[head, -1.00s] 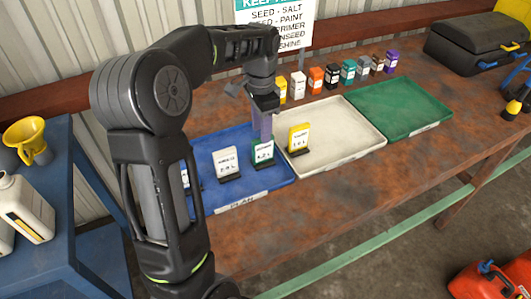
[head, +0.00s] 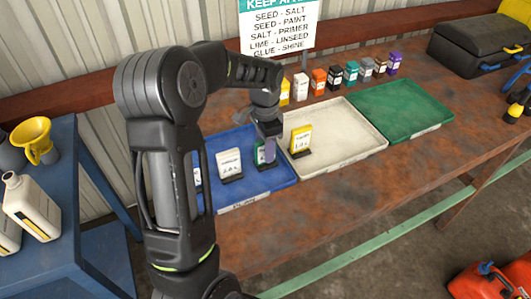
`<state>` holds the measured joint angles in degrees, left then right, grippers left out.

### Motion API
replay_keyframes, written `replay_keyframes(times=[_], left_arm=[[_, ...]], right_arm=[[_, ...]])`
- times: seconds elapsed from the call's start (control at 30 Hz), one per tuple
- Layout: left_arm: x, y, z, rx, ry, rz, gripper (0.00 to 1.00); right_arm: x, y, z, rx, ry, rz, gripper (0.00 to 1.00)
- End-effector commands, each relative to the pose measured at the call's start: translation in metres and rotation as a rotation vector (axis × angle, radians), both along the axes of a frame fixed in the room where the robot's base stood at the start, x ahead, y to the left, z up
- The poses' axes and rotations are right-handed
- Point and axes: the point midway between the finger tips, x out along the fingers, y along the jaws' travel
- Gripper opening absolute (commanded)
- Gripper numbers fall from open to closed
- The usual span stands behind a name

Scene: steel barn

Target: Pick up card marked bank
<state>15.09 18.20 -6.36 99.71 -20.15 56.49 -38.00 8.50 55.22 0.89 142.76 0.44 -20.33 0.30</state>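Several small cards stand upright in dark holders in the blue tray (head: 255,192). One is white (head: 229,162), one is white with green (head: 260,153), and another (head: 197,175) is mostly hidden behind my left arm. The print is too small to tell which card is marked bank. My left gripper (head: 269,148) points down at the green card and covers part of it. Whether its fingers are shut on the card I cannot tell. My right gripper is out of view.
A green tray (head: 420,128) lies to the right. A row of small coloured boxes (head: 335,77) stands behind the trays, below a sign (head: 278,25). A black case (head: 480,42) is at the back right. A blue stand (head: 90,235) with white jugs is at left.

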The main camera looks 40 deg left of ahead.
Motion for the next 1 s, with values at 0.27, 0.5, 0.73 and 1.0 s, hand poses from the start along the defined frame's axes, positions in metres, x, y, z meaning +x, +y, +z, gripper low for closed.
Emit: replay_keyframes(times=[0.27,0.5,0.73,1.0], left_arm=[[-0.0001,-0.0003,-0.0098,0.000,0.000,0.000,0.40],[-0.0001,-0.0003,-0.0095,0.000,0.000,0.000,0.40],[0.0000,-0.0002,-0.0093,0.000,0.000,0.000,0.37],[0.0000,-0.0002,-0.0093,0.000,0.000,0.000,0.15]], right_arm=[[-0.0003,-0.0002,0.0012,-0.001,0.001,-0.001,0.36],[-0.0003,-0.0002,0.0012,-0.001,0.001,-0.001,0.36],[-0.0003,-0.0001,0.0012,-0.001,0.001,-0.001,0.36],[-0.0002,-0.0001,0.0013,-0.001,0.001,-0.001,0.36]])
